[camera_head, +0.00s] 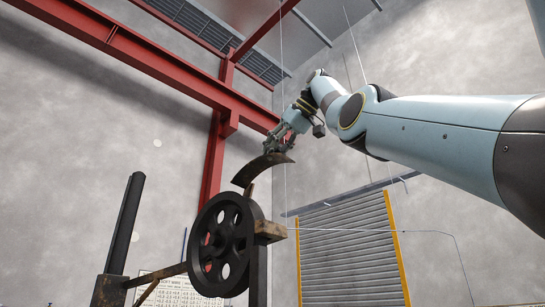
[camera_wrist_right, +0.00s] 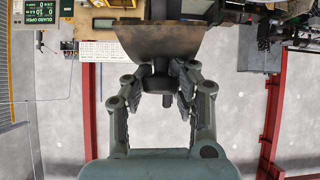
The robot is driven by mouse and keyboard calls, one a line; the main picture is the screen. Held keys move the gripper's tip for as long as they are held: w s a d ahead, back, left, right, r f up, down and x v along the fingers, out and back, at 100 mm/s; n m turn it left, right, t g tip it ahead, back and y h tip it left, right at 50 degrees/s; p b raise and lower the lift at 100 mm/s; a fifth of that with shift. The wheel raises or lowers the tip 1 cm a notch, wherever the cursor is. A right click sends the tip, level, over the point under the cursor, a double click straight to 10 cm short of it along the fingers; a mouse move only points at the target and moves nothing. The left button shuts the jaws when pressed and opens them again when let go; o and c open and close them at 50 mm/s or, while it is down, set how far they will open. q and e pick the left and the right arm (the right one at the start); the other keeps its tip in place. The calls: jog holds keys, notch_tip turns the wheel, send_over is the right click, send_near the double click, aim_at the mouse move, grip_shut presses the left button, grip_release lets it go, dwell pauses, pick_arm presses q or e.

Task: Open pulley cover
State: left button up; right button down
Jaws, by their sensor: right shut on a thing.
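The pulley cover (camera_head: 262,168) is a dark curved plate with worn brownish patches. It sits above the upper rim of the black spoked pulley wheel (camera_head: 228,243) in the head view. My right gripper (camera_head: 277,143) comes down on it from above. In the right wrist view my right gripper (camera_wrist_right: 157,97) is shut on a dark stub or knob on the cover (camera_wrist_right: 158,42). The cover's far side is hidden in both views. My left gripper is in neither view.
A rusty brown bracket (camera_head: 268,230) stands by the wheel, and a dark post (camera_head: 125,225) rises at left. Red steel beams (camera_head: 150,62) stand behind. A grey roller shutter (camera_head: 350,255) is on the right wall. A screen (camera_wrist_right: 41,13) shows at the wrist view's upper left.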

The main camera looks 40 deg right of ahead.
jog(key=shift+r, duration=0.35)
jog(key=c, duration=1)
grip_release()
jog(key=shift+f, duration=0.1)
jog(key=shift+s, duration=0.1)
jog(key=v, duration=0.7)
jog(key=shift+s, duration=0.15)
